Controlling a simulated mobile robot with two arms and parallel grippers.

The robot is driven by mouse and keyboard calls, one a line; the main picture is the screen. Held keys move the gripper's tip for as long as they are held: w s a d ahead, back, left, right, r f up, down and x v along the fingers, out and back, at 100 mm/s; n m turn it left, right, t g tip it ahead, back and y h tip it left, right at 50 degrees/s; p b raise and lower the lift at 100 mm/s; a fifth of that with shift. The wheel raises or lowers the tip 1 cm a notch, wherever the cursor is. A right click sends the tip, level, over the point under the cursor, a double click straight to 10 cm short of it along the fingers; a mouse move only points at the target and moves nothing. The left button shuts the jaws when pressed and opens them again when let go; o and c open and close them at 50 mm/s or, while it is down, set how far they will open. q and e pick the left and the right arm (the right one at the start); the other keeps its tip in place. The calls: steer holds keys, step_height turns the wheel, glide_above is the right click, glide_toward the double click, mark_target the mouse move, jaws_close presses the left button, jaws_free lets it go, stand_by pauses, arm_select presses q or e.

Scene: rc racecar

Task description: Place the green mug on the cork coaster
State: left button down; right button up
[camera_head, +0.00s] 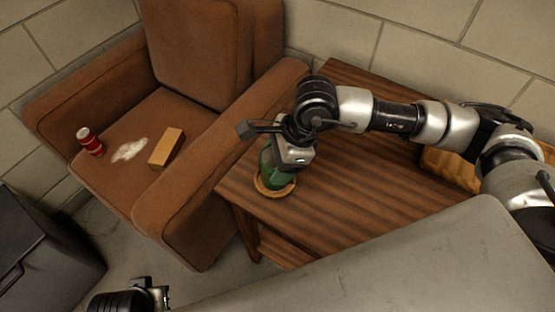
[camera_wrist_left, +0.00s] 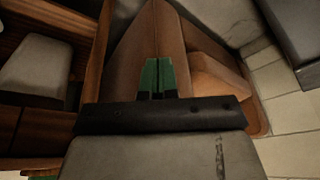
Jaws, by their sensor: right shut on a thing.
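The green mug (camera_head: 268,177) is at the near left corner of the wooden side table, over the round cork coaster (camera_head: 273,192). The coaster's rim shows around the mug's lower part; I cannot tell whether the mug's base touches it. My right gripper (camera_head: 283,163) reaches down from above and is shut on the mug, hiding much of its upper part. My left gripper shows at the bottom left of the head view only in part. In the left wrist view its two green-and-black fingers (camera_wrist_left: 157,77) lie close together, with nothing seen between them.
The wooden table (camera_head: 350,200) has bare room right of the coaster. A brown armchair (camera_head: 190,215) stands to its left, with a red can (camera_head: 90,142), a tan block (camera_head: 166,147) and a white patch on the seat. A dark box (camera_head: 40,250) stands at far left.

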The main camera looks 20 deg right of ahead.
arm_select(q)
steer(key=shift+r, duration=0.1)
arm_select(e)
steer(key=o, duration=1.1)
steer(key=shift+c, duration=0.2)
arm_select(q)
steer(key=shift+r, duration=0.2)
arm_select(e)
steer(key=shift+r, duration=0.15)
arm_select(q)
step_height(320, 180, down, 7)
steer(key=p, duration=0.2)
steer(key=shift+w, duration=0.15)
arm_select(e)
steer(key=v, duration=1.2)
